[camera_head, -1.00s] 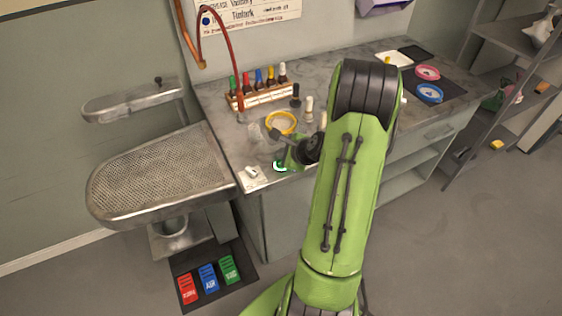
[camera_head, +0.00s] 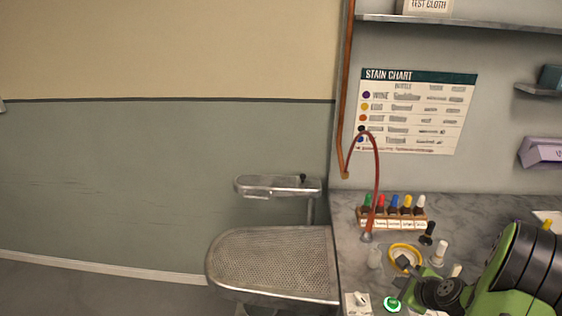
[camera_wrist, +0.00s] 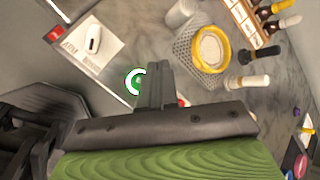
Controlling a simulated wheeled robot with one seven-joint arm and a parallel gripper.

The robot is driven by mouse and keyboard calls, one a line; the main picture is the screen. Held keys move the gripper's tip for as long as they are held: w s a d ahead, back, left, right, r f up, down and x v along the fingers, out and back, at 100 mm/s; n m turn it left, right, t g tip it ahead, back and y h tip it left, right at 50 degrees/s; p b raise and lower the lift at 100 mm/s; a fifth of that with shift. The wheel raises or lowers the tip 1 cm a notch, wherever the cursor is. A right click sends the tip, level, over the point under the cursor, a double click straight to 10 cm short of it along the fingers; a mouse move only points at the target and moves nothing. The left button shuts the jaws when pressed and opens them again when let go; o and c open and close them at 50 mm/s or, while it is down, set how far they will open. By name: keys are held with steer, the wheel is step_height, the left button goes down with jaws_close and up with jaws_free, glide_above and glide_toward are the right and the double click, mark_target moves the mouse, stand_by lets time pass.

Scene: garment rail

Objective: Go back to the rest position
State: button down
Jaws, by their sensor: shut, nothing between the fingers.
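My gripper (camera_head: 403,264) is over the grey marble bench (camera_head: 352,212), close to a yellow-rimmed round dish (camera_head: 405,256). In the wrist view its fingers (camera_wrist: 155,74) are together with nothing between them. There the yellow-rimmed dish (camera_wrist: 211,48) sits to the right of the fingertips, on a mesh pad. A green disc with a white ring (camera_wrist: 136,82) shows just left of the fingers. My green arm covers the lower right of the head view and hides part of the bench.
A rack of bottles with coloured caps (camera_head: 392,217) stands behind the dish. A red hose (camera_head: 377,185) hangs over the bench. A perforated metal board (camera_head: 270,262) lies left. A white device (camera_head: 357,302) is at the bench's front.

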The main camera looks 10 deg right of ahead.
steer(key=s+a+r+n+g+y, duration=0.1)
steer(key=a+r+n, duration=0.55)
steer(key=a, duration=0.25)
steer(key=s+a+r+n+g, duration=0.1)
steer(key=s+a+r+n, duration=0.1)
steer(key=a+r+n, duration=0.5)
steer(key=s+a+r+n, duration=0.2)
steer(key=s+a+n, duration=0.2)
steer(key=s+n, duration=0.3)
steer(key=s+a+r+n+g, duration=0.1)
steer(key=s+a+r+n, duration=0.1)
steer(key=s+a+n, duration=0.3)
steer(key=s+n, duration=0.2)
steer(key=s, duration=0.2)
steer(key=shift+a+r, duration=0.15)
steer(key=shift+a, duration=0.15)
steer(key=shift+s, duration=0.1)
